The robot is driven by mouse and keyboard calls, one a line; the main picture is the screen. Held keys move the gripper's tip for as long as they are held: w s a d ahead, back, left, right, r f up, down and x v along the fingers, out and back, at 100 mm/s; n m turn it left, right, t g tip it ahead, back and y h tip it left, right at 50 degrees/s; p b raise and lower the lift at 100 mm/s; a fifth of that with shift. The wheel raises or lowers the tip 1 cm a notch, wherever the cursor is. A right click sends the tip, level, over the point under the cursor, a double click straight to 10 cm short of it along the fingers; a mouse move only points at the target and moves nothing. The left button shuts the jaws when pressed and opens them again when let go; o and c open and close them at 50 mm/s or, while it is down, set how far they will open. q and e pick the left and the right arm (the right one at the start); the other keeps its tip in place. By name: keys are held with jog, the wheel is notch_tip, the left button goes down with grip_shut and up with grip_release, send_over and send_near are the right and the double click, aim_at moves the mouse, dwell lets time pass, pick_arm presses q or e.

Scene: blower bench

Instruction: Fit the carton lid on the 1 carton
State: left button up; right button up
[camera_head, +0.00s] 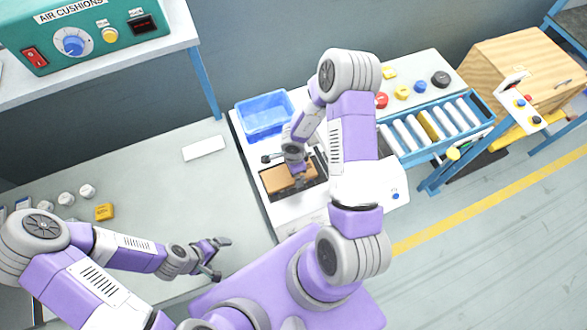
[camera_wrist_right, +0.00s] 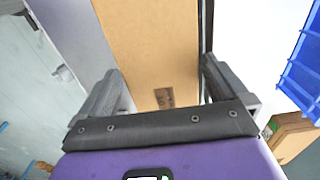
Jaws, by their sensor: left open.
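A brown cardboard box (camera_head: 288,178), the carton or its lid, lies in a dark recess of a white machine at the centre. I cannot tell whether carton and lid are separate there. My right gripper (camera_head: 292,160) is over it. In the right wrist view the brown board (camera_wrist_right: 155,45), with a small dark printed mark, runs between the two fingers of the right gripper (camera_wrist_right: 162,75). Whether the fingers press on it is unclear. My left gripper (camera_head: 218,257) is open and empty above the bench's near right part.
A blue bin (camera_head: 265,118) stands behind the recess. A grey bench (camera_head: 150,180) at left carries a white flat piece (camera_head: 204,148), a yellow block (camera_head: 104,212) and several white knobs. A blue-framed roller conveyor (camera_head: 435,128) and a wooden crate (camera_head: 520,70) are at right.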

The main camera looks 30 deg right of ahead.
notch_tip(320, 180, up, 13)
jog(key=p, duration=0.5)
jog(key=n+t, duration=0.1)
jog(key=n, duration=0.5)
send_over(289, 177)
jog(key=shift+h, duration=0.4)
notch_tip(289, 177, down, 4)
jog(key=shift+a+f, duration=0.1)
jog(key=shift+f, duration=0.1)
jog(key=a+f+n, duration=0.1)
jog(key=a+n, duration=0.1)
jog(key=s+a+f+n+y, duration=0.1)
jog(key=a, duration=0.1)
jog(key=shift+s+f+n+t, duration=0.15)
jog(key=shift+f+n+t, duration=0.05)
jog(key=shift+n+t, duration=0.2)
jog(key=s+a+f+n+g+y, duration=0.1)
jog(key=s+a+f+n+y, duration=0.1)
jog(key=s+a+n+y, duration=0.2)
jog(key=s+a+n, duration=0.3)
jog(key=s+a, duration=0.1)
jog(key=a, duration=0.2)
jog(key=shift+n, duration=0.4)
jog(key=shift+f, duration=0.15)
